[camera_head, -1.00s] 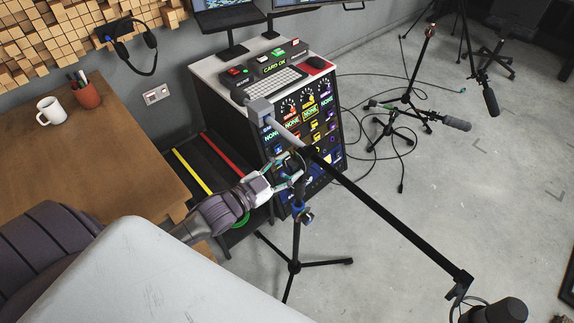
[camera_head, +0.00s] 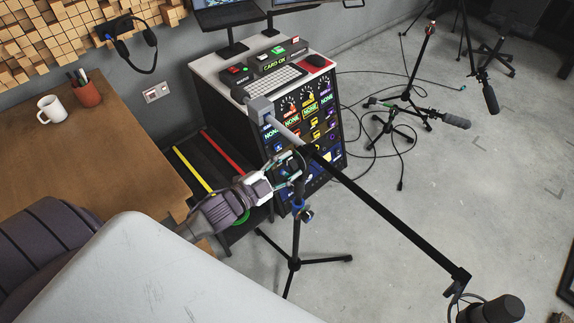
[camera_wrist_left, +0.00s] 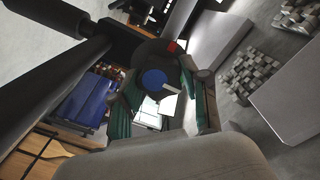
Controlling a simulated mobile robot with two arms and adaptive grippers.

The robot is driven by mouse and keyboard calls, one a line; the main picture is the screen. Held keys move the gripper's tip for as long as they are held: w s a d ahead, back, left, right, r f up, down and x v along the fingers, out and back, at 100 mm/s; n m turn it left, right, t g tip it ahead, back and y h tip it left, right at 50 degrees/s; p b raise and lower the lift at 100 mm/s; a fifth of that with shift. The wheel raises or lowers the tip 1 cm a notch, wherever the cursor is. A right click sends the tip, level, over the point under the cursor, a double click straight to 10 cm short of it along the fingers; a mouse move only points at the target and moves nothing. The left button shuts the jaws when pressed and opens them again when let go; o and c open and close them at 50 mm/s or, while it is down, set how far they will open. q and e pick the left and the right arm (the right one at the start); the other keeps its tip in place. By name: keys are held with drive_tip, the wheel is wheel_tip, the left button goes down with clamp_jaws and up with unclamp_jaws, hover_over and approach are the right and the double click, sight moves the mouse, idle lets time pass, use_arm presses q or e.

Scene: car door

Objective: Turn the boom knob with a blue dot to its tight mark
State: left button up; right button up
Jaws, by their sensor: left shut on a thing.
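The dark boom knob with a blue dot (camera_wrist_left: 154,79) is between my left gripper's green-sided fingers in the left wrist view. A white pointer strip and a red mark show by it; I cannot tell which mark is the tight one. My left gripper (camera_head: 290,163) is shut on the knob at the top of the stand, where the black boom (camera_head: 385,218) crosses. In the head view the fingers largely hide the knob. My right gripper is not in view.
A rack with lit panels (camera_head: 325,120) stands close behind the boom stand. The stand's tripod legs (camera_head: 294,264) spread on the floor. A wooden table (camera_head: 95,150) is at the left.

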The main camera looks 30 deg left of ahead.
use_arm(q)
drive_tip(key=o, duration=1.1)
drive_tip(key=shift+o, duration=0.2)
drive_tip(key=v, duration=1.2)
drive_tip(key=shift+d, duration=0.1)
